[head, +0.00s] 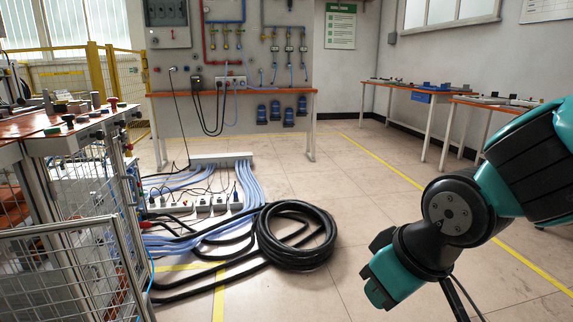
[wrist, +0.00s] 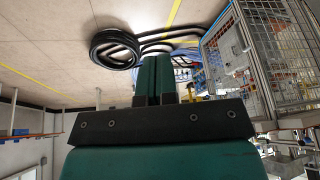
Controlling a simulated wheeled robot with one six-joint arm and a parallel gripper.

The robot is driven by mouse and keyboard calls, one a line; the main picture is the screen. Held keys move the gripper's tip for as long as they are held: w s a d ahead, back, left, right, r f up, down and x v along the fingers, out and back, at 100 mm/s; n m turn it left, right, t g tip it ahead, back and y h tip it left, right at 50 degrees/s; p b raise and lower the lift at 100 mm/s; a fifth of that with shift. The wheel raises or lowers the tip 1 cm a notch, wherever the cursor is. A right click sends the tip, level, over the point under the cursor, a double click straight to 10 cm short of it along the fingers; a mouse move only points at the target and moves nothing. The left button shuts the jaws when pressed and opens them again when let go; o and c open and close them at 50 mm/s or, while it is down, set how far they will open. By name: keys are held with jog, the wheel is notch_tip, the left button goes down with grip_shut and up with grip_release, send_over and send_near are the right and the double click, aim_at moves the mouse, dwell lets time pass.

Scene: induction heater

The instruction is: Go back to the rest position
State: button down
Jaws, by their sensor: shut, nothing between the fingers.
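My gripper (wrist: 155,82) is shut and empty in the wrist view, its two green fingers pressed side by side. In the head view my gripper (head: 378,268) hangs at the lower right, in the air over the tiled floor, angled down and to the left. Part of it is hidden behind my wrist and arm links. It touches nothing that I can see.
A coiled black hose (head: 296,236) lies on the floor left of my gripper, beside blue cables (head: 245,185) and a power strip (head: 205,204). A wire-mesh workstation (head: 75,240) stands at the left. Benches (head: 415,90) line the right wall.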

jog(key=s+d+r+g+y, duration=0.1)
jog(key=s+d+r+g, duration=0.2)
jog(key=s, duration=0.7)
notch_tip(320, 180, up, 32)
jog(key=a+p, duration=0.1)
jog(key=p, duration=3)
jog(key=shift+s+r+n+g, duration=0.15)
jog(key=shift+s+n+g, duration=0.15)
jog(key=shift+s, duration=0.05)
